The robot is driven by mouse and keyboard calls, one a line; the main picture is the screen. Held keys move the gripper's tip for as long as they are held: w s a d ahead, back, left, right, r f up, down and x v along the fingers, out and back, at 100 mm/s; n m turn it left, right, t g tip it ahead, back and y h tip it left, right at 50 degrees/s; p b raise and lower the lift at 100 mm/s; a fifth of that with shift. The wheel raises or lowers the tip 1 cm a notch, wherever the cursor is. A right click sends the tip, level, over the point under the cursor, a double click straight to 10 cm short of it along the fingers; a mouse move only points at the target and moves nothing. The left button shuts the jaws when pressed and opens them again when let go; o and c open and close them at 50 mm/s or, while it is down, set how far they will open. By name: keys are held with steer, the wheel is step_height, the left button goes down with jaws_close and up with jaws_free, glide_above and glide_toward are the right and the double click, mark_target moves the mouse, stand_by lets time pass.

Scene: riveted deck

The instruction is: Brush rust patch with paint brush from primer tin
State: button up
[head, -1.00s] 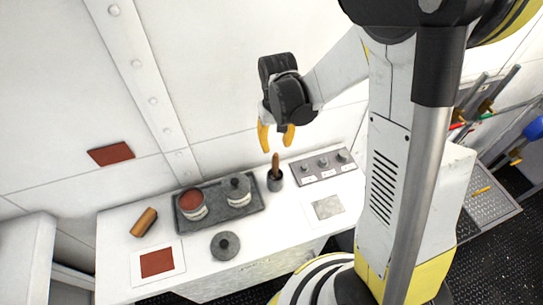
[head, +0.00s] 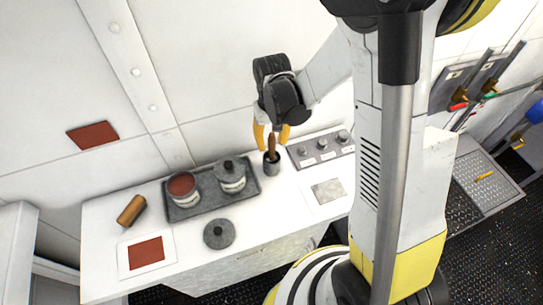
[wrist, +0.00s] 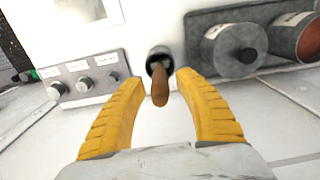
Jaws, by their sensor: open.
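The brush's brown handle (head: 272,147) stands upright in a dark cup (head: 272,166) on the white bench; its bristles are hidden. My gripper (head: 271,138) is open just above the cup, with its yellow fingers on both sides of the handle top. In the wrist view the handle (wrist: 160,88) points up between the spread fingers, with gaps visible. The open tin (head: 183,187) holds red-brown paint and stands in a grey tray (head: 210,205). A red-brown patch (head: 93,135) is on the wall, and a red-brown square (head: 146,252) lies on a white sheet.
A lidded tin (head: 231,174) stands beside the open one. A loose dark lid (head: 219,234) and a brown cylinder (head: 131,210) lie on the bench. A knob panel (head: 321,149) is right of the cup, with a grey square (head: 327,190) in front of it.

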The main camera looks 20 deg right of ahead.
jaws_close()
steer(key=shift+r, duration=0.2)
steer(key=shift+r+p, duration=2.9)
steer(key=shift+r, duration=1.5)
steer(key=shift+f, duration=0.1)
